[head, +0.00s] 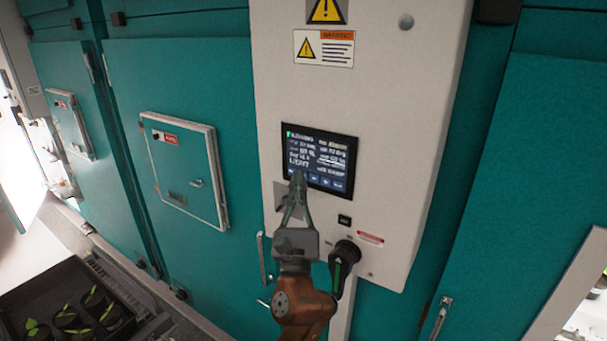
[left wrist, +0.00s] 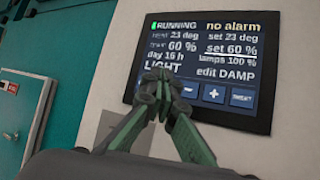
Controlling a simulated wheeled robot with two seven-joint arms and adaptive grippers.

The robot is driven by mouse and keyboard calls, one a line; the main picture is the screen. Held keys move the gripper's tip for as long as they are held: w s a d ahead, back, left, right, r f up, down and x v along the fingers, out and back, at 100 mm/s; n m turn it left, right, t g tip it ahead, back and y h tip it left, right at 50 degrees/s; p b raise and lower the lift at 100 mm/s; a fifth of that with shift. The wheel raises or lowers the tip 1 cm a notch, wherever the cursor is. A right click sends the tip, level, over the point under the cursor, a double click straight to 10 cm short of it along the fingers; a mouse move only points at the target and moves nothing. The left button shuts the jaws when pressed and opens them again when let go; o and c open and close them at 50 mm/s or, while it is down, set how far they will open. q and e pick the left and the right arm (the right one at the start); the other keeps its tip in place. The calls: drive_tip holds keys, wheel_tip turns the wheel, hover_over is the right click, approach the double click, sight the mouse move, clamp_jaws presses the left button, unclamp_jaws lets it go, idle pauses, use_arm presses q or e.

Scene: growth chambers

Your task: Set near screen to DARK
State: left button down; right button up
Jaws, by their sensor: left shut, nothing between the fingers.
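The near screen (head: 332,152) is a dark panel on the white cabinet front. In the left wrist view the screen (left wrist: 225,50) reads RUNNING, no alarm, LIGHT, day 16 h, lamps 100 % and edit DAMP. "set 60 %" is underlined. A row of blue buttons runs along its bottom, with a plus button (left wrist: 214,93); the left end of the row is hidden behind my fingers. My left gripper (head: 298,176) is shut and empty, its tips in front of the screen's lower left part. In the left wrist view the fingertips (left wrist: 157,76) overlap the screen; I cannot tell whether they touch.
Below the screen are a small black label (head: 344,220) and a black rotary handle (head: 343,263) with a green mark, close to my left wrist. Teal chamber doors with a small hatch (head: 187,170) stand to the left. A tray of seedlings (head: 40,282) is at lower left.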

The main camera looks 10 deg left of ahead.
use_arm(q)
drive_tip(key=shift+s+a, duration=0.2)
drive_tip(key=shift+s, duration=0.35)
drive_tip(key=shift+p, duration=0.3)
drive_tip(key=shift+s+a+p, duration=0.3)
drive_tip(key=shift+s+p, duration=0.2)
drive_tip(key=shift+s, duration=0.25)
drive_tip(key=shift+s+a+p, duration=0.25)
drive_tip(key=shift+s+p, duration=0.25)
drive_tip(key=shift+s, duration=0.3)
drive_tip(key=shift+s+a+p, duration=0.3)
drive_tip(key=shift+s+p, duration=0.2)
drive_tip(key=shift+s, duration=0.25)
drive_tip(key=shift+a, duration=0.1)
drive_tip(key=s+m+h, duration=0.1)
drive_tip(key=m+h, duration=0.2)
drive_tip(key=m, duration=0.1)
drive_tip(key=s+m+t+h+p, duration=0.1)
drive_tip(key=m+h, duration=0.3)
drive_tip(key=s+a+m+h+p, duration=0.1)
drive_tip(key=m+h, duration=0.3)
drive_tip(key=shift+s+a+m+t, duration=0.1)
drive_tip(key=shift+s+m+t, duration=0.2)
drive_tip(key=shift+m, duration=0.1)
drive_tip(key=shift+w+a+f, duration=0.1)
drive_tip(key=shift+w, duration=0.1)
